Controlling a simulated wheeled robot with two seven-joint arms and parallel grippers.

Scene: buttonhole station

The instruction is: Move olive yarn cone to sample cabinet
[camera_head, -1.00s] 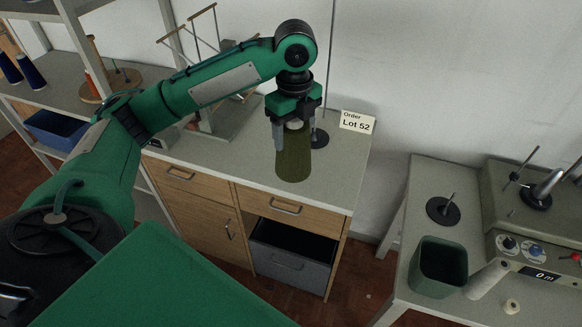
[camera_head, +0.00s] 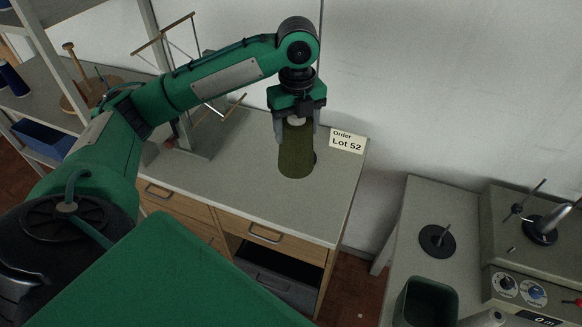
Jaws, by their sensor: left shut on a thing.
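The olive yarn cone (camera_head: 296,155) is upright at the right part of the wooden cabinet's grey top (camera_head: 225,180). I cannot tell whether its base touches the top. My left gripper (camera_head: 297,130) points down and is shut on the cone's upper part, with a finger on either side. The cone hides most of a dark round base behind it. My right gripper is not in view.
An "Order Lot 52" card (camera_head: 347,141) stands behind the cone at the right. A metal yarn stand (camera_head: 205,110) is at the left of the top. A side table at right holds a dark spindle disc (camera_head: 437,240), a green bin (camera_head: 427,302) and a machine (camera_head: 530,250).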

